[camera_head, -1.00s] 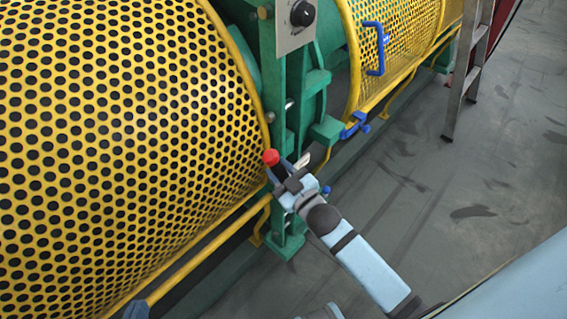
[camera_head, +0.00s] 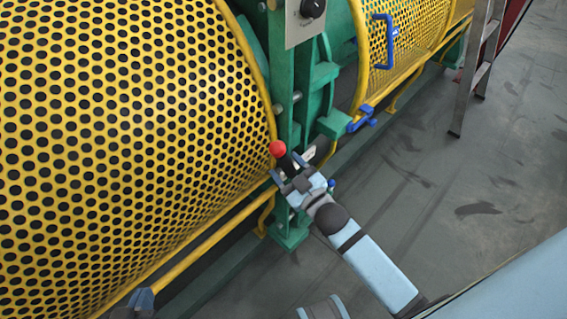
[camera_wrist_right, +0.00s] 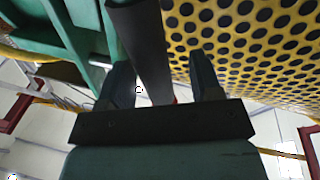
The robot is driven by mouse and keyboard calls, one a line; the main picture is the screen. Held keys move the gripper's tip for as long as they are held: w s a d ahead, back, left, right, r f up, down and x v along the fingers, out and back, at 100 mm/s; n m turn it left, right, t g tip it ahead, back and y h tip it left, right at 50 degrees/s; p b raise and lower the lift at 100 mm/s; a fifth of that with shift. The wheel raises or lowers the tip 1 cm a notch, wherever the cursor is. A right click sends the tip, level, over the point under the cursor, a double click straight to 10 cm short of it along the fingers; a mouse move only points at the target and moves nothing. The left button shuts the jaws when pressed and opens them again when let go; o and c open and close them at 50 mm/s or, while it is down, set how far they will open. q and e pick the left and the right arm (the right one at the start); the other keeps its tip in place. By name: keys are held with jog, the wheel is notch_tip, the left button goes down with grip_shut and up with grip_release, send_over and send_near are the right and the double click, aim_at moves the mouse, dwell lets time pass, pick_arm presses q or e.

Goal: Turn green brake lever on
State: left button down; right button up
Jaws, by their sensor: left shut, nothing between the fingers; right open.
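The brake lever (camera_head: 278,149) has a red ball knob on a dark shaft and stands beside the green machine frame in the head view. My right gripper (camera_head: 288,172) is at the shaft, just below the knob. In the right wrist view the dark shaft (camera_wrist_right: 142,50) runs between the two spread fingers of the right gripper (camera_wrist_right: 162,82), with gaps beside it. A little red shows behind the shaft near the palm. The lever's lower end is hidden by the gripper. My left gripper (camera_head: 140,301) is shut and empty at the bottom left, partly cut off by the picture edge.
A large yellow perforated guard (camera_head: 120,130) fills the left, with a yellow rail under it. A green post (camera_head: 285,70) carries a grey panel with a black knob (camera_head: 313,8). A blue handle (camera_head: 383,42) and a ladder (camera_head: 478,60) stand further right.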

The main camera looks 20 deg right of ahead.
pick_arm(q)
jog(key=shift+s+a+f+g+p, duration=0.2)
jog(key=shift+f+p, duration=0.15)
jog(key=shift+p, duration=0.05)
jog(key=shift+s+a+f+g+p, duration=0.15)
jog(key=shift+f+g+p, duration=0.05)
jog(key=shift+f+p, duration=0.15)
pick_arm(e)
jog(key=v, duration=1.2)
jog(key=shift+s, duration=0.2)
pick_arm(q)
jog(key=shift+r, duration=0.3)
